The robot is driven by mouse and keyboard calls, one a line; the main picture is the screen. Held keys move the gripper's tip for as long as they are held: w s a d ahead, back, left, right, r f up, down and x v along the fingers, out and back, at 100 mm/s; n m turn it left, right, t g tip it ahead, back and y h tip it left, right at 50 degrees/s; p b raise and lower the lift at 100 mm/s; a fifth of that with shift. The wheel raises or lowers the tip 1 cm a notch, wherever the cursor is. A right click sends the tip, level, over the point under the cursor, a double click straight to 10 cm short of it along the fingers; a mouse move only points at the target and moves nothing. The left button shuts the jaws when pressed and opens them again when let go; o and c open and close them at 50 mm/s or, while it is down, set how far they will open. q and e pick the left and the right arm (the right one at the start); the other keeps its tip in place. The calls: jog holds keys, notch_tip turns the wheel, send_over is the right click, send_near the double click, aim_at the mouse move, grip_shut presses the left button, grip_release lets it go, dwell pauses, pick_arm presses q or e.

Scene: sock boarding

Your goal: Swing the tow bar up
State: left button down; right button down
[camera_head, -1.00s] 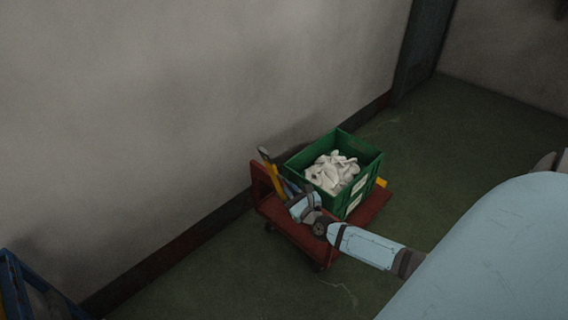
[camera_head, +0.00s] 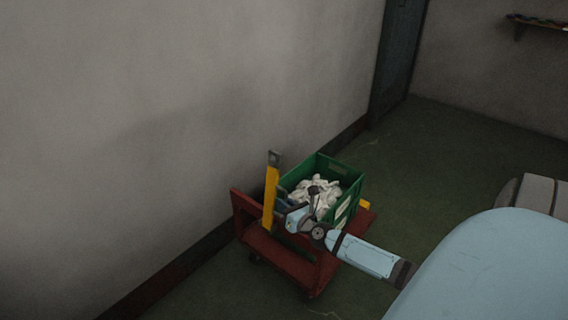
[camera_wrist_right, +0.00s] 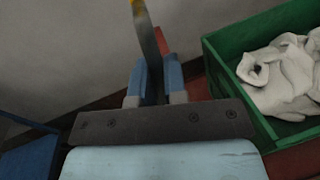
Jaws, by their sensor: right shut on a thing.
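The tow bar (camera_head: 270,190) is a yellow bar with a grey end. It stands nearly upright at the near left end of the red cart (camera_head: 275,255). My right gripper (camera_head: 284,204) reaches in from the right beside the bar. In the right wrist view the gripper (camera_wrist_right: 153,82) is shut on the bar, whose dark, narrow edge (camera_wrist_right: 149,45) runs up between the two blue fingers. The bar's lower end is partly hidden by the cart and my gripper. My left gripper is in neither view.
A green crate (camera_head: 347,185) with white socks (camera_head: 319,187) stands on the cart, close to my right wrist. The wall (camera_head: 150,130) runs along the cart's left side. Dark green floor (camera_head: 440,150) is free beyond the cart. A shelf (camera_head: 545,22) hangs at the upper right.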

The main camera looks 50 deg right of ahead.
jog(key=shift+d, duration=0.1)
jog(key=c, duration=1.2)
grip_release()
jog(key=s+a+p, duration=0.1)
jog(key=s, duration=1.2)
jog(key=shift+s+a+r, duration=0.25)
jog(key=shift+s+a, duration=0.05)
jog(key=shift+s, duration=0.05)
